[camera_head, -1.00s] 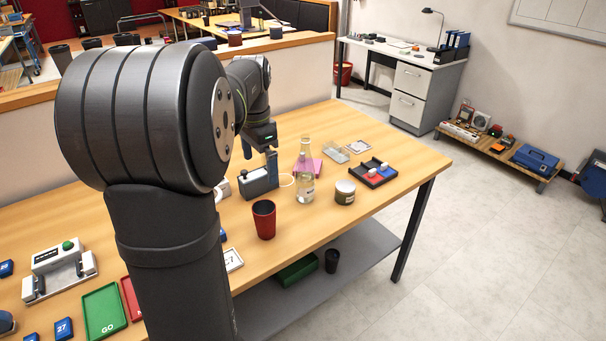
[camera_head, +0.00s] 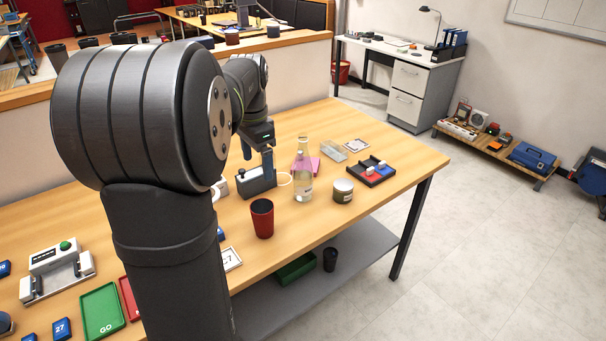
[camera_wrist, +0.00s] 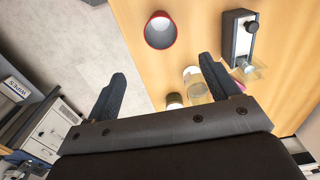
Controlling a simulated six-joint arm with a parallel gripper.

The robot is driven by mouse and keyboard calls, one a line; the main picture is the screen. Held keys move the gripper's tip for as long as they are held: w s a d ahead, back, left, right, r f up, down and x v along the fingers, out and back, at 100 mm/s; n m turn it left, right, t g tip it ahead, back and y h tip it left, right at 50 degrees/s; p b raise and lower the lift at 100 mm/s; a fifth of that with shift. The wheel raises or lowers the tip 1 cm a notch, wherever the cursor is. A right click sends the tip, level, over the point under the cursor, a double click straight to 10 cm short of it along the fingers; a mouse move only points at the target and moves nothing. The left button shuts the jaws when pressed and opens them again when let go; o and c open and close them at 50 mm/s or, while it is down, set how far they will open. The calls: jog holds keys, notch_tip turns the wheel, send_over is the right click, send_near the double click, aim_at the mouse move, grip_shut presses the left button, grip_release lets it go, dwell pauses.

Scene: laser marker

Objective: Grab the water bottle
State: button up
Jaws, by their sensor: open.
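The water bottle (camera_head: 303,187) is clear with a narrow neck and stands upright on the wooden table, in front of a pink item. In the wrist view the bottle (camera_wrist: 193,80) shows beside the inner side of the right finger, which hides part of it. My gripper (camera_wrist: 162,86) is open, its two dark fingers apart with nothing held between them. In the head view my gripper (camera_head: 257,153) is above the table, to the left of the bottle and apart from it, over a grey box with a black knob.
A red cup (camera_head: 262,218) stands front left of the bottle. A lidded jar (camera_head: 343,191) is close on its right. The grey box (camera_head: 258,181) is on its left.

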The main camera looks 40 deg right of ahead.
jog(key=n+h, duration=1.5)
jog(key=n, duration=2.1)
send_near(307, 173)
jog(key=w+f, duration=0.2)
jog(key=w, duration=0.1)
jog(key=shift+x, duration=6.3)
jog(key=shift+s+a, duration=0.1)
jog(key=c, duration=1.5)
jog(key=shift+o, duration=0.2)
